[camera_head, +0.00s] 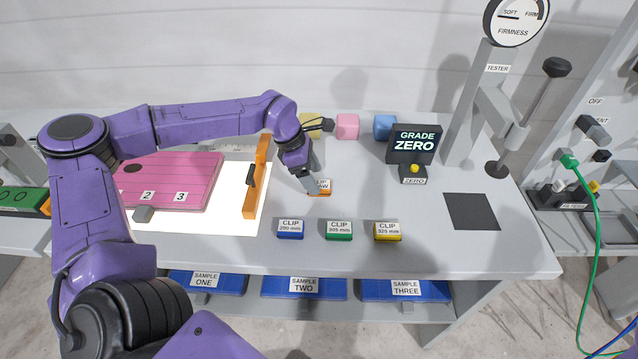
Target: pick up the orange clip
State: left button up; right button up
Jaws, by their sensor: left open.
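The orange clip (325,188) is a small block with a white label on top, lying on the grey bench behind the row of other clips. My left gripper (313,186) points down at it, with its fingers over the left part of the clip and its label. The gripper is open, and I cannot tell whether a finger touches the clip. My right gripper is not in view.
Blue (290,229), green (339,230) and yellow (387,231) clips stand in front. Foam cubes (347,126) and a GRADE ZERO display (414,143) are behind.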

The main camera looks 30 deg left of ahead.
aim_at(317, 181)
pick_arm(q)
jog(key=x, duration=0.3)
jog(key=shift+w, duration=0.1)
jog(key=shift+s+r, duration=0.1)
jog(key=shift+s, duration=0.1)
jog(key=shift+c, duration=0.3)
jog(key=shift+w, duration=0.15)
jog(key=c, duration=1.1)
